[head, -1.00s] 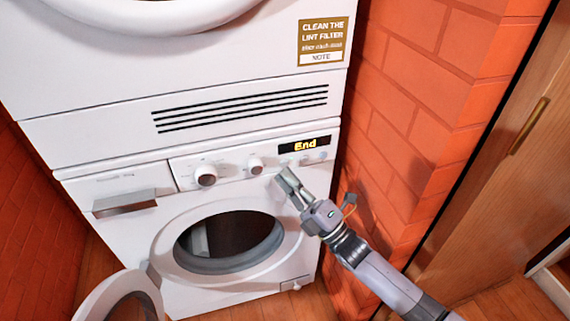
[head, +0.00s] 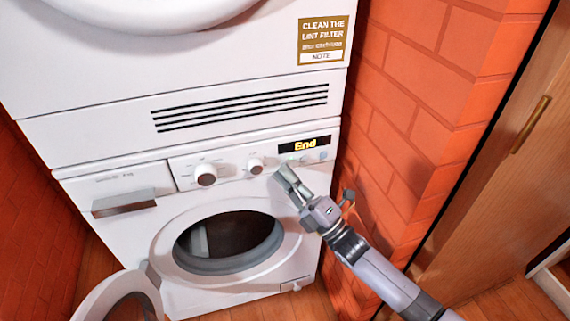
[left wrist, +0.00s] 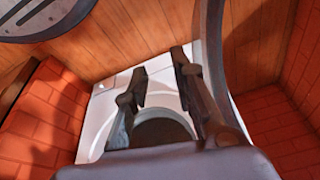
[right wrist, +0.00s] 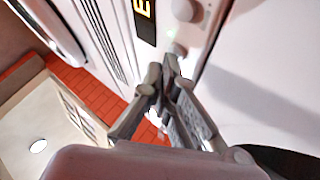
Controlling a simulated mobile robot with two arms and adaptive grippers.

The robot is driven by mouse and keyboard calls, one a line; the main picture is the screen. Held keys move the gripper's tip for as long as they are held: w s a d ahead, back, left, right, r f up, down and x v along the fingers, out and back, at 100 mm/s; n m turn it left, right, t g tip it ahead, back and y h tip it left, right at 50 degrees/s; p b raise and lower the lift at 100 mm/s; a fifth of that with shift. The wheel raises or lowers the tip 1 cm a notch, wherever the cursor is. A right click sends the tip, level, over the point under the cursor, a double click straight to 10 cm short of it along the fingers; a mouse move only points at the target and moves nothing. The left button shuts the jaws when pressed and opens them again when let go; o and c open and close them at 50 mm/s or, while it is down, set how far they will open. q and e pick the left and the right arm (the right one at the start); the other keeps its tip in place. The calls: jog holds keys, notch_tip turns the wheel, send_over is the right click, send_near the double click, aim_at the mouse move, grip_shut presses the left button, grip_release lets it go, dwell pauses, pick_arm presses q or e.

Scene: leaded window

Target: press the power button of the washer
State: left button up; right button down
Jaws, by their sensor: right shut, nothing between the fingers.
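The white washer (head: 120,188) is the lower machine, its round door standing open. Its panel has two knobs, a dark display (head: 304,144) reading "End", and small round buttons (head: 323,155) below it. Which one is the power button is not readable. My right gripper (head: 281,170) is shut and empty, its tips at the panel just below the buttons. In the right wrist view its tips (right wrist: 170,60) are close to a small round button (right wrist: 178,48); contact cannot be told. My left gripper (left wrist: 160,62) is open and empty, with the washer beyond it.
A dryer (head: 80,90) with a lint filter sticker stands on top of the washer. The open washer door (head: 92,300) sticks out at lower left. A brick wall (head: 400,110) and a wooden door (head: 500,190) bound the right side.

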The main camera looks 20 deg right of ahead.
pick_arm(q)
jog(key=shift+r, duration=0.25)
pick_arm(e)
jog(key=shift+w, duration=0.1)
pick_arm(q)
jog(key=shift+w, duration=0.2)
jog(key=shift+x, duration=1.15)
pick_arm(e)
jog(key=shift+s, duration=0.55)
pick_arm(q)
jog(key=shift+s+p, duration=0.1)
jog(key=shift+p, duration=0.2)
